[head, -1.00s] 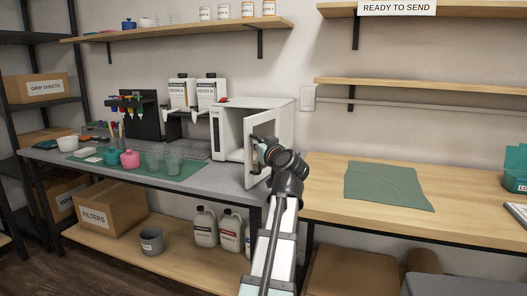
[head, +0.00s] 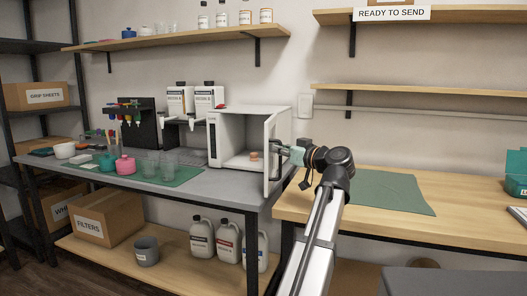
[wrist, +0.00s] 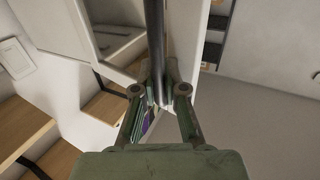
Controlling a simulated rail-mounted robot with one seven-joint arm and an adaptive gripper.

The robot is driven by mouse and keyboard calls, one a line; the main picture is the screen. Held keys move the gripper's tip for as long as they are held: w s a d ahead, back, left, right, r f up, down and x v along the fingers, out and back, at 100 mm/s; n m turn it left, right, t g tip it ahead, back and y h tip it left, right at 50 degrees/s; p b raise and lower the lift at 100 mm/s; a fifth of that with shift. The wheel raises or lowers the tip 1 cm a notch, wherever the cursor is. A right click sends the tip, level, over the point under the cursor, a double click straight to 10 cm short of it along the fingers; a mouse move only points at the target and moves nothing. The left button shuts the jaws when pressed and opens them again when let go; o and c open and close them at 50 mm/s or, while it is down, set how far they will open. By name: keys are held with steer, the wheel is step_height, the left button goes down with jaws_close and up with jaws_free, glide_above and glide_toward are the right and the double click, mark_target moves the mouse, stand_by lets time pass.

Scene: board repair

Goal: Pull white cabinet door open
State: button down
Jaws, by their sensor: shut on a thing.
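The white cabinet (head: 225,137) stands on the right end of the grey bench. Its door (head: 269,165) is swung wide open toward me, showing nearly edge-on in the head view. A small brownish item (head: 254,155) is visible inside. My gripper (head: 282,153) is at the outer side of the door. In the wrist view my gripper (wrist: 159,91) is shut on the door's dark bar handle (wrist: 155,42), with one finger on each side. The door panel (wrist: 183,45) lies just behind the handle. The exact finger contact is partly hidden in the head view.
The grey bench (head: 225,185) holds a pink pot (head: 125,165), clear cups (head: 160,168) and resin dispensers (head: 195,103) left of the cabinet. A wooden bench (head: 300,205) with a green mat (head: 385,189) stands right of my arm. White jugs (head: 228,240) sit below.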

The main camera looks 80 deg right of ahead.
steer(key=shift+s+a+f, duration=0.15)
steer(key=shift+a+f, duration=0.2)
steer(key=c, duration=1.3)
jaws_free()
steer(key=shift+a, duration=0.1)
steer(key=shift+o, duration=0.5)
steer(key=shift+s+r, duration=0.1)
steer(key=shift+r, duration=0.1)
steer(key=v, duration=1.2)
steer(key=shift+d, duration=0.25)
